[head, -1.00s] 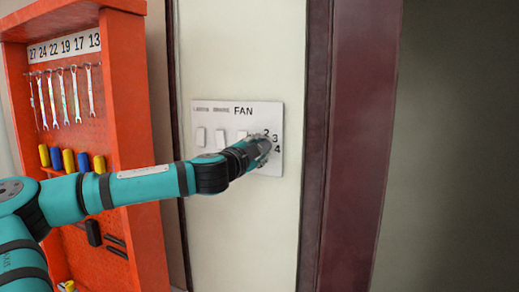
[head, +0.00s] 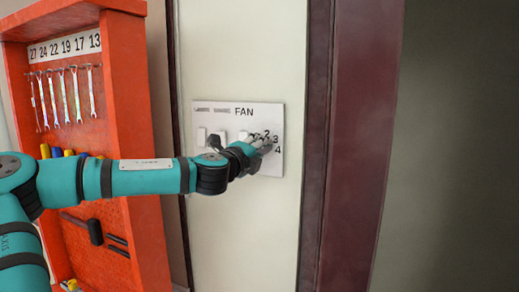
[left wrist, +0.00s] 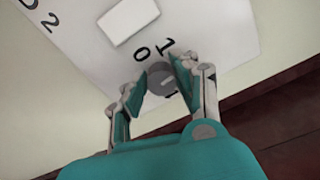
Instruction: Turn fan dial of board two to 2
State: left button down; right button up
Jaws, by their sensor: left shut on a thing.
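A white switch board (head: 280,110) on the pale wall carries the label FAN, with the numerals 2, 3 and 4 showing beside my gripper. My left gripper (head: 262,146) reaches it from the left and covers the dial in the head view. In the left wrist view, the grey round fan dial (left wrist: 160,80) sits between the fingertips of my left gripper (left wrist: 160,84), which is shut on it. A pale mark shows on the dial's face. Numerals 0 and 1 are printed close to it. I cannot tell for sure which numeral the dial points at. My right gripper is out of view.
White rocker switches (head: 201,137) stand on the board left of the dial. An orange tool rack (head: 125,80) with hanging wrenches (head: 76,95) and coloured handles is at the left, behind my arm. A dark red door frame (head: 352,150) stands right of the board.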

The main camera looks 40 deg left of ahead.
pick_arm(q)
jog(key=shift+m, duration=0.6)
jog(key=c, duration=1)
grip_release()
jog(key=v, duration=1.2)
